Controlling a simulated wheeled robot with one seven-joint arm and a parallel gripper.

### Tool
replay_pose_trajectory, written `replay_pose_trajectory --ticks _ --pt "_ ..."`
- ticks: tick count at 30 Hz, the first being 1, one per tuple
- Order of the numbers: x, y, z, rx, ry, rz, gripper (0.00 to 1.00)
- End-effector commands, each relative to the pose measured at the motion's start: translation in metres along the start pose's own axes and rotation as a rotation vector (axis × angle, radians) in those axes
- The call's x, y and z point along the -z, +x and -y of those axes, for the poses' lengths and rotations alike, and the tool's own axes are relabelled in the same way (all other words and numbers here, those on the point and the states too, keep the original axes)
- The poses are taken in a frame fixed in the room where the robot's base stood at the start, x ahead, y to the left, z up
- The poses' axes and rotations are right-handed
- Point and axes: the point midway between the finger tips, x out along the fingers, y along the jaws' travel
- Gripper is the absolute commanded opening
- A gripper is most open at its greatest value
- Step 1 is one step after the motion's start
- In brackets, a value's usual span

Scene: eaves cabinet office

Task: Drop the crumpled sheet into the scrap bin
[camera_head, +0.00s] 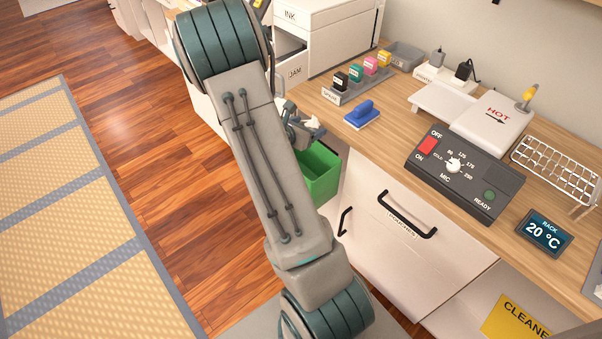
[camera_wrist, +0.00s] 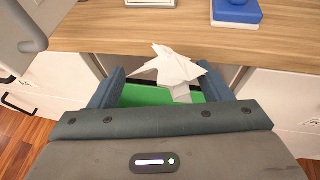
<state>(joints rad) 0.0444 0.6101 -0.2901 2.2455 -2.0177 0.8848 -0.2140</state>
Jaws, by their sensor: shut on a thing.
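The crumpled sheet (camera_wrist: 174,68) is white with sharp folds and sits between the two fingers of my gripper (camera_wrist: 163,88) in the wrist view. My gripper is shut on it. In the head view the sheet (camera_head: 311,122) shows as a small white bit at my gripper (camera_head: 314,130), partly hidden by my arm. The green bin (camera_head: 321,172) stands below my gripper, beside the counter front, its left part hidden by my arm. In the wrist view the green bin (camera_wrist: 145,96) shows behind and below the sheet, partly covered by it and the fingers.
The wooden counter (camera_head: 395,110) runs along the right. A blue block-like tool (camera_head: 361,114) lies near its edge, with a rack of coloured stamps (camera_head: 356,78) behind. A control box (camera_head: 464,172) and white cabinet doors with black handles (camera_head: 407,214) are further right. Wooden floor lies left.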

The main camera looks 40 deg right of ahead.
Motion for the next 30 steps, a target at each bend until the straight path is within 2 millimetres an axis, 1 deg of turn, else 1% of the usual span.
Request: replay_pose_trajectory --ticks 1,3,9,12,19,20,21,22,23,30 --pt "0.01 0.004 0.0 0.0 -0.001 0.0 0.51" --pt "0.018 0.007 0.0 0.0 -0.003 -0.001 0.51" --pt "0.037 0.015 0.0 -0.001 -0.002 0.0 0.51" --pt "0.04 0.016 0.0 -0.002 -0.002 0.0 0.51" --pt "0.04 0.016 0.0 -0.002 -0.002 0.0 0.51" --pt "0.04 0.016 0.0 -0.002 -0.002 0.0 0.75" --pt "0.04 0.016 0.0 -0.002 -0.002 0.0 0.86" --pt "0.04 0.016 0.0 -0.002 -0.002 0.0 0.94" --pt "0.04 0.016 0.0 -0.002 -0.002 0.0 0.97" --pt "0.04 0.016 0.0 -0.002 -0.002 -0.001 0.97"
